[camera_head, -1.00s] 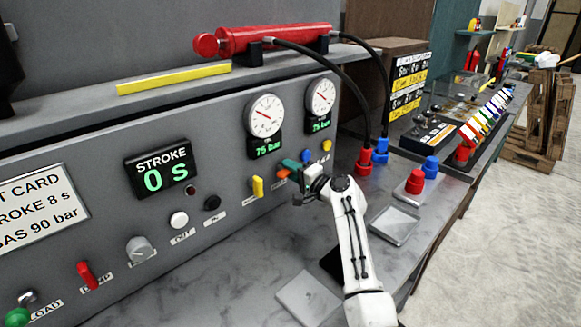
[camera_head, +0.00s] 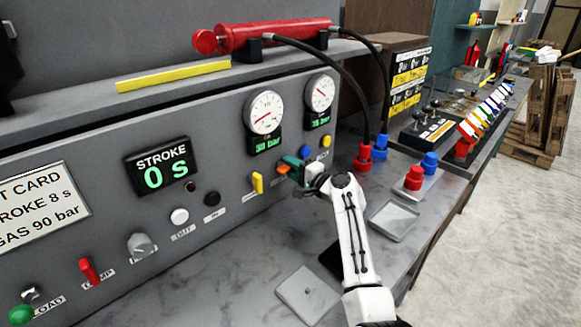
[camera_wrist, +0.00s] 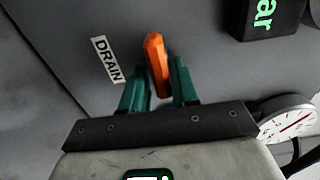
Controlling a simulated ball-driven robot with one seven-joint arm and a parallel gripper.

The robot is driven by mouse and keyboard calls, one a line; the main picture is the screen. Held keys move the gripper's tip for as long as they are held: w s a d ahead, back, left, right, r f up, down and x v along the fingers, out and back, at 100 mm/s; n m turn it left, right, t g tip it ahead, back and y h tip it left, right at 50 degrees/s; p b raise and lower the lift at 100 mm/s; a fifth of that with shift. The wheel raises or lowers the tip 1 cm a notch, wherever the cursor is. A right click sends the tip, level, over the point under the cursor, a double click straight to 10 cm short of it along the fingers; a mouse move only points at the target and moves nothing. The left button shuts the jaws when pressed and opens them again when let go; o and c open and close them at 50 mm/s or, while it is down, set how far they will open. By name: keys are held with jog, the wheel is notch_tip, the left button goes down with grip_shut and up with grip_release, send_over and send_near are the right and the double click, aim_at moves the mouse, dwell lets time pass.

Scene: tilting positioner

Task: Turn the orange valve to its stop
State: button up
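The orange valve (camera_wrist: 156,60) is a narrow lever on the grey panel beside the DRAIN label. In the wrist view it lies between the two green fingers of my gripper (camera_wrist: 160,85), which sit close on both sides of it, with little or no gap. In the head view my gripper (camera_head: 293,168) is at the panel below the gauges, and its body hides part of the valve (camera_head: 284,168).
The left gauge (camera_head: 264,113) reads 30 bar; the right gauge (camera_head: 319,94) stands beside it. A yellow lever (camera_head: 258,183) is left of my gripper, with blue and yellow knobs to the right. Red and blue couplings (camera_head: 364,160) with hoses stand on the bench.

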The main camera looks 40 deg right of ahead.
jog(key=shift+o, duration=1)
jog(key=shift+r, duration=0.1)
jog(key=shift+s, duration=0.1)
jog(key=s+b, duration=0.1)
jog(key=s, duration=0.9)
jog(key=shift+s+d, duration=0.15)
jog(key=shift+s, duration=0.15)
